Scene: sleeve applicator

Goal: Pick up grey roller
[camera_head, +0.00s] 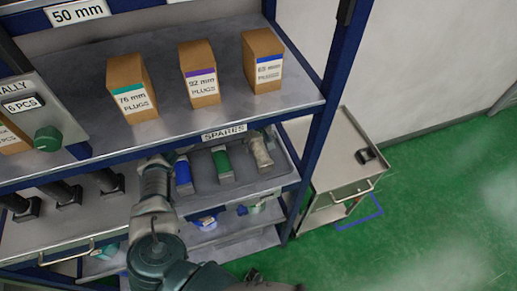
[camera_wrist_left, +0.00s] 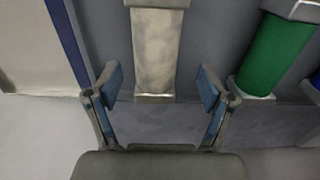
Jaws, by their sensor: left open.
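The grey roller (camera_head: 260,150) lies in the grey tray (camera_head: 240,183) on the shelf marked SPARES, at the right end of a row of rollers. The green roller (camera_head: 222,165) and the blue roller (camera_head: 183,177) lie to its left. My left gripper (camera_head: 172,157) shows at the far end of my arm, near the blue roller in the head view. In the wrist view, my left gripper (camera_wrist_left: 160,90) is open and empty. The grey roller (camera_wrist_left: 158,50) shows between and beyond its fingers, and the green roller (camera_wrist_left: 270,55) is to the right. My right gripper is not seen.
The upper shelf (camera_head: 215,118) with several plug boxes (camera_head: 198,75) overhangs the tray. A blue rack post (camera_head: 323,130) stands right of the tray. A metal cart (camera_head: 335,155) stands beyond it. The green floor (camera_head: 430,200) is open at the right.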

